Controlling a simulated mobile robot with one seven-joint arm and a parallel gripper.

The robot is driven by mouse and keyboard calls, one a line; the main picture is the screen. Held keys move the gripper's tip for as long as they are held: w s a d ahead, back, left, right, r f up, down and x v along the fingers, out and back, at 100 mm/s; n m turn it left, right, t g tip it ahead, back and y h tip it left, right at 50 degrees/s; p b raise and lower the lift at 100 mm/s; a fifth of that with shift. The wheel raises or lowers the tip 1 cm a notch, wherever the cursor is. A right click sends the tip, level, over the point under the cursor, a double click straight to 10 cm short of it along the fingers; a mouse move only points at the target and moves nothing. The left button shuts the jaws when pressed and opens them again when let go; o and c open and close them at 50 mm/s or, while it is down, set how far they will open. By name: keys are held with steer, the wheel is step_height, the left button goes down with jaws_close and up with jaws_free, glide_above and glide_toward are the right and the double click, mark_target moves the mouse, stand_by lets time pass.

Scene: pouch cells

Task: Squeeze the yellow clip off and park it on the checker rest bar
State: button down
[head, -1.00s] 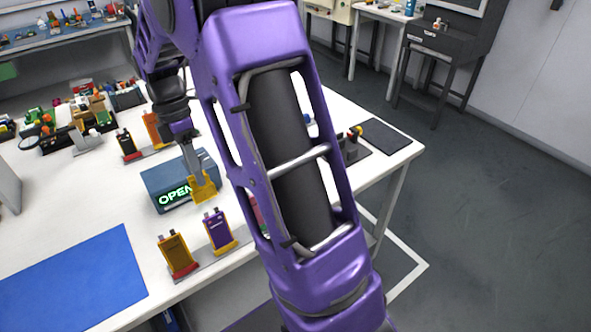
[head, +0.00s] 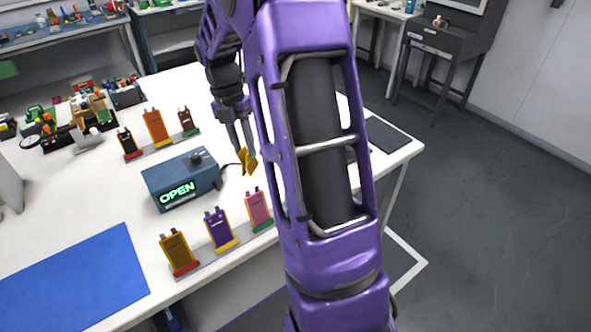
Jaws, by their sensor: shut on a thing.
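The yellow clip (head: 247,161) is between the fingertips of my gripper (head: 243,148), right of the checker. My gripper is shut on it, fingers pointing down. A thin dark red lead runs from the checker side toward the clip. The blue-grey checker box (head: 150,184) stands on the white table, its green display reading OPEN. A dark raised part (head: 203,157) sits on its top; I cannot tell whether it is the rest bar. Pouch cells stand in a front rack: brown-gold (head: 177,252), purple (head: 219,229) and pink (head: 257,207). The clip appears apart from them.
A back rack holds a black cell (head: 127,141), an orange cell (head: 155,127) and a brown cell (head: 187,120). A blue mat (head: 75,280) covers the front left. Clutter fills the back left. My arm hides part of the table's right side.

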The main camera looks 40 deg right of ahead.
steer(key=w+d+f+n+t, duration=0.1)
steer(key=d+f+n, duration=0.1)
steer(key=d+n, duration=0.3)
steer(key=w+d+f+n+b, duration=0.1)
steer(key=d+n, duration=0.4)
steer(key=d, duration=0.7)
steer(key=shift+w+f+t, duration=0.2)
steer(key=shift+f+t, duration=0.2)
steer(key=shift+f, duration=0.05)
stand_by(0.4)
steer(key=shift+r+p, duration=0.1)
steer(key=shift+p, duration=0.45)
stand_by(0.3)
